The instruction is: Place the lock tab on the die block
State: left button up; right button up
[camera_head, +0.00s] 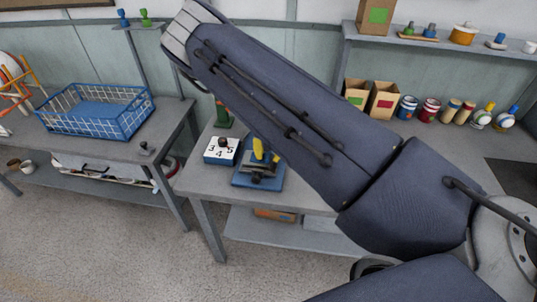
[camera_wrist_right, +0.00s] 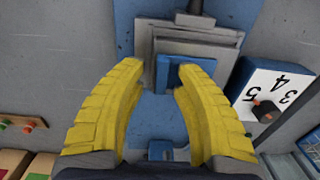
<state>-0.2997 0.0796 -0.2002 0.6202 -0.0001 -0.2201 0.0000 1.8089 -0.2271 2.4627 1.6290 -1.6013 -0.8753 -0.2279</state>
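My right gripper (camera_wrist_right: 158,82) has yellow fingers, spread apart in the right wrist view. It also shows in the head view (camera_head: 262,151), partly hidden by my arm, above a small press. A blue piece (camera_wrist_right: 168,72), perhaps the lock tab, stands by the fingertips. The right finger overlaps it, and a gap shows on the left finger's side. Behind it is a stepped grey block (camera_wrist_right: 190,40), which looks like the die block, on a blue base (camera_wrist_right: 124,40). The base also shows in the head view (camera_head: 243,182). My left gripper is not in view.
A white box with numbers and a dark knob (camera_head: 221,151) stands left of the press. A blue wire basket (camera_head: 97,108) sits on the left table. Cans and cartons (camera_head: 383,101) line the back of the bench. My right arm covers much of the bench middle.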

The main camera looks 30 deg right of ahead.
aim_at(269, 154)
notch_tip(269, 154, up, 12)
dwell(0.6)
jog(key=shift+s+d, duration=0.1)
jog(key=shift+d, duration=0.05)
